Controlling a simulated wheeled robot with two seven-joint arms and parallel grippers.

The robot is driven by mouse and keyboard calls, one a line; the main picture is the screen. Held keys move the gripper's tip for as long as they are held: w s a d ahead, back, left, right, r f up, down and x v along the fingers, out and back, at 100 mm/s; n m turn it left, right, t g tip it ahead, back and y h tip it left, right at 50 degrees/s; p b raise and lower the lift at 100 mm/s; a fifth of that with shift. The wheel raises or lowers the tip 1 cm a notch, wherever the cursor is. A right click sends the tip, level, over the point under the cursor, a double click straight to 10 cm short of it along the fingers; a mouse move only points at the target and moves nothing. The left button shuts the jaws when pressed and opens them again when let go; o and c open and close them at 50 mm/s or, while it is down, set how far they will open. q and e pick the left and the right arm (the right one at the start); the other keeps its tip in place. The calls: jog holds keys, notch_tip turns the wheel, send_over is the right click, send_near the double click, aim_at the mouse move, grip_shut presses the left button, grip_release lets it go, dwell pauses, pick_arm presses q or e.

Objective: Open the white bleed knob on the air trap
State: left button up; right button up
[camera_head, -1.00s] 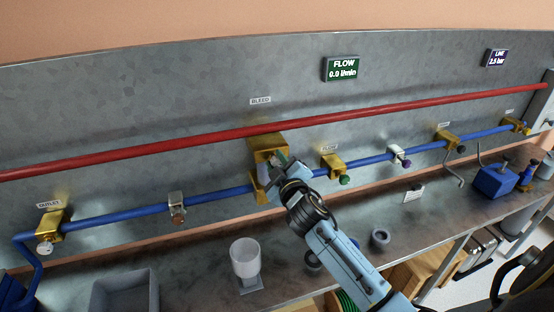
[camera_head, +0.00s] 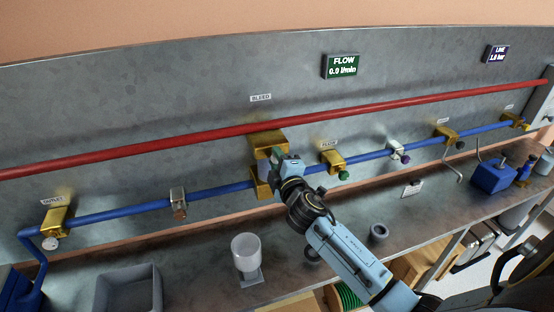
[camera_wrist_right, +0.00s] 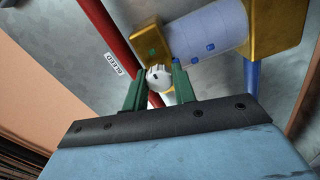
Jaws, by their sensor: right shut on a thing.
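The air trap has a pale cylinder (camera_wrist_right: 208,38) between brass blocks in the right wrist view. The white bleed knob (camera_wrist_right: 158,77) is round with dark marks, and sits between the green fingers of my right gripper (camera_wrist_right: 158,82). The right gripper (camera_head: 276,156) is shut on the knob, at the front of the air trap; the gripper hides the knob in the head view. My left gripper is not in view.
A red pipe (camera_head: 180,149) runs above the blue pipe (camera_head: 115,213). A white cup (camera_head: 246,251) and a grey bin (camera_head: 129,290) stand on the bench. The FLOW display (camera_head: 341,66) reads 0.0 l/min; the LINE display (camera_head: 496,57) is small.

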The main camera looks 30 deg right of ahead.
dwell(0.3)
jog(key=o, duration=1)
jog(key=b+v, duration=0.2)
jog(key=v, duration=1.1)
jog(key=shift+s, duration=0.2)
